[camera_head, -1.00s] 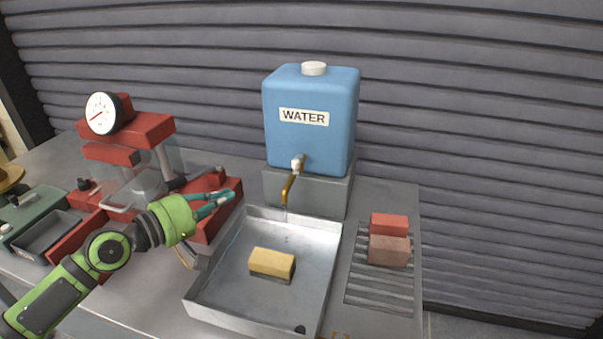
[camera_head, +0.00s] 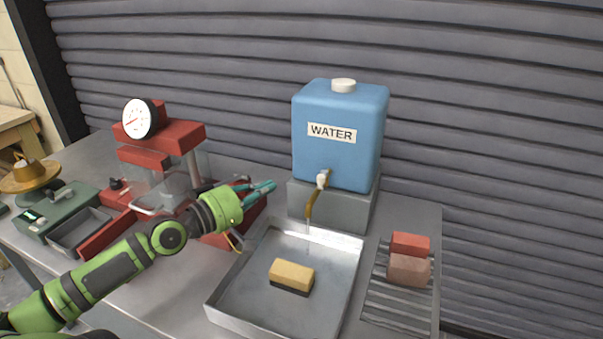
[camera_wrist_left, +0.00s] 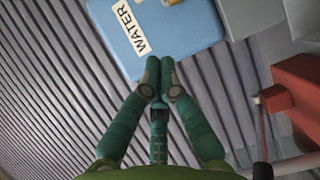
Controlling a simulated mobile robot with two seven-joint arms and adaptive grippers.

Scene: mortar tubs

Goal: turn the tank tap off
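The blue water tank (camera_head: 338,150) stands on a grey block, with a "WATER" label on its front. Its tap has a pale handle (camera_head: 323,179) and a brass spout (camera_head: 310,207) pointing down. A faint thin trace of water shows below the spout, above the metal basin (camera_head: 232,290). My left gripper (camera_head: 265,186) is left of the tap, apart from it and empty. In the left wrist view its teal fingertips (camera_wrist_left: 160,66) lie close together in front of the tank (camera_wrist_left: 165,35); the gap to the opposing finger is unclear. My right gripper is not in view.
A yellow sponge (camera_head: 292,275) lies in the basin. Red and pinkish blocks (camera_head: 409,268) rest on a slatted rack at right. A red press with a dial gauge (camera_head: 139,118) stands just left of my gripper. A green scale (camera_head: 62,205) is further left.

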